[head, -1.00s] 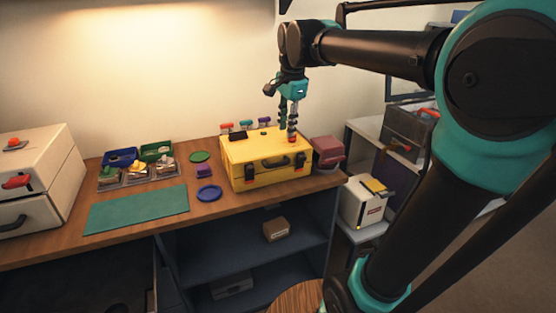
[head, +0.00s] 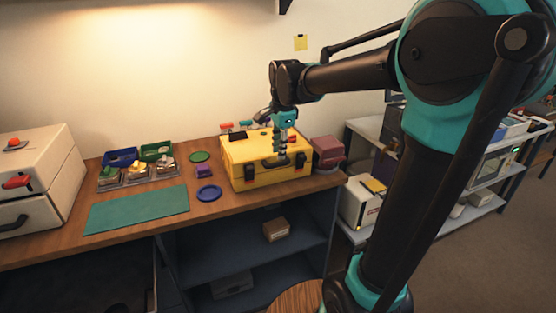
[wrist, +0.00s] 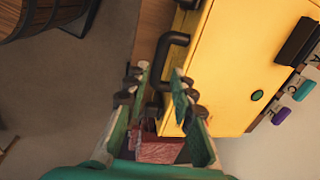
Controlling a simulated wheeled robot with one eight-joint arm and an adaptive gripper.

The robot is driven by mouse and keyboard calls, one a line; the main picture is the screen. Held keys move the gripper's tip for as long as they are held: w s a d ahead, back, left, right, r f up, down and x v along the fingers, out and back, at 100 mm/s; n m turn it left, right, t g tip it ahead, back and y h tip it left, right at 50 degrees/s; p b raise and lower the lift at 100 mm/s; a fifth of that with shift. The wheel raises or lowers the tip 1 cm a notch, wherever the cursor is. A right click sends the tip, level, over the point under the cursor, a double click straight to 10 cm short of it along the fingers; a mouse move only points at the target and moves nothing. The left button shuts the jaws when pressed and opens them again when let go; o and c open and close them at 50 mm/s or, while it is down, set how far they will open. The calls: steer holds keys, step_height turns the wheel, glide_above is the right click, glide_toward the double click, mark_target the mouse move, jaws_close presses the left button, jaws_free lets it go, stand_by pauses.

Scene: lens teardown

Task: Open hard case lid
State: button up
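The yellow hard case (head: 240,154) stands on the bench with its lid closed. A dark carry handle (head: 268,165) and two dark latches, left (head: 249,172) and right (head: 300,160), are on its front face. My gripper (head: 281,155) points down at the case's front edge, right of the middle. In the wrist view my gripper (wrist: 160,72) has its fingers apart and nothing held. The case (wrist: 235,60) fills the right side there, with the handle (wrist: 173,44) just ahead of the fingertips. A dark latch (wrist: 156,107) shows between the fingers. I cannot tell whether a finger touches the case.
A dark red box (head: 328,152) stands close to the right of the case. A blue round lid (head: 209,193), a purple piece (head: 204,171) and a green mat (head: 137,209) lie to the left. A wooden stool (head: 296,297) stands before the bench.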

mark_target(278, 163)
steer(key=shift+w+a+f, duration=0.1)
steer(key=shift+w+f, duration=0.1)
steer(key=shift+f, duration=0.95)
steer(key=shift+w+f, duration=0.15)
steer(key=shift+f, duration=0.95)
jaws_close()
